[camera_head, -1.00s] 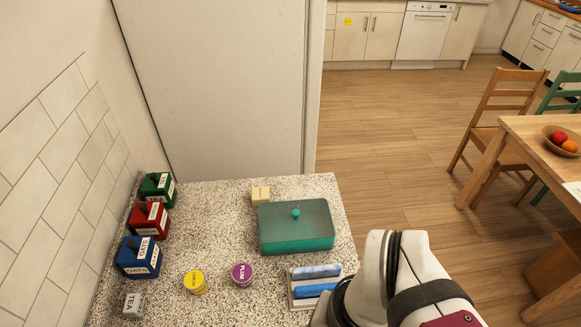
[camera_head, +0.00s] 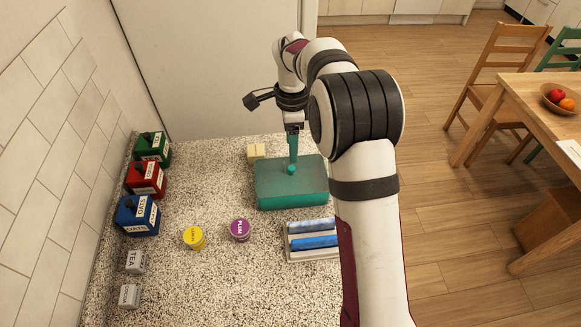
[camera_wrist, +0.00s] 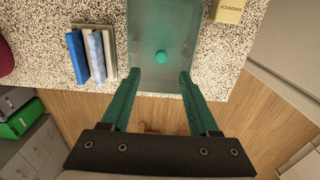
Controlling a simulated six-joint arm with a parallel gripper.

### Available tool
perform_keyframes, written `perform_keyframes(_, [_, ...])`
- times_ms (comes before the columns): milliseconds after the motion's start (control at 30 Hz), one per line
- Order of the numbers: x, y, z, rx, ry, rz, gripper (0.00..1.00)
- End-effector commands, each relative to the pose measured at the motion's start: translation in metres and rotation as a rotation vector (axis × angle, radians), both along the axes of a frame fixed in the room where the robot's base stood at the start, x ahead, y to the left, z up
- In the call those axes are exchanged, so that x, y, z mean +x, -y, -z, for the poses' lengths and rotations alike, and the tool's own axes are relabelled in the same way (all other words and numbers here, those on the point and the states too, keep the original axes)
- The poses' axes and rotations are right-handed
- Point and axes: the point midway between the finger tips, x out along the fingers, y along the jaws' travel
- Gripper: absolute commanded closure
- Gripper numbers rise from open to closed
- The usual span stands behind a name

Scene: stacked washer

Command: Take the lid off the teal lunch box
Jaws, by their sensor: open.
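The teal lunch box (camera_head: 290,195) sits on the speckled counter with its greyish-teal lid (camera_head: 268,176) on it. A round teal knob (camera_head: 291,169) stands in the middle of the lid. My gripper (camera_head: 292,163) is above the lid, pointing down with its teal fingers close to the knob in the head view. In the wrist view my gripper (camera_wrist: 157,80) is open and empty, its fingers spread to either side of the knob (camera_wrist: 161,57), which lies a little beyond the tips. The lid (camera_wrist: 150,25) also shows there. The height gap cannot be told exactly.
A cream block (camera_head: 256,151), labelled SANDWICH in the wrist view (camera_wrist: 229,10), stands just behind the box. A tray (camera_head: 313,254) with blue pieces lies in front. Purple (camera_head: 240,229) and yellow (camera_head: 194,237) round tins and labelled canisters (camera_head: 138,214) stand left. The counter's front is clear.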

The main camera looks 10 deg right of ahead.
Motion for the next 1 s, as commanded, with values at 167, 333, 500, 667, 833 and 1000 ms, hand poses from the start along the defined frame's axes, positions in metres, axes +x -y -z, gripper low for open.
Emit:
perform_keyframes(167, [0.000, 0.000, 0.026, 0.000, -0.001, -0.001, 0.39])
perform_keyframes(333, [0.002, 0.000, 0.060, 0.000, -0.002, -0.001, 0.39])
perform_keyframes(500, [0.002, -0.001, 0.076, 0.003, 0.002, -0.003, 0.39])
perform_keyframes(667, [0.002, -0.001, 0.076, 0.003, 0.003, -0.003, 0.39])
perform_keyframes(833, [0.002, -0.001, 0.076, 0.003, 0.003, -0.003, 0.68])
perform_keyframes(1000, [0.002, -0.001, 0.076, 0.003, 0.003, -0.003, 0.98])
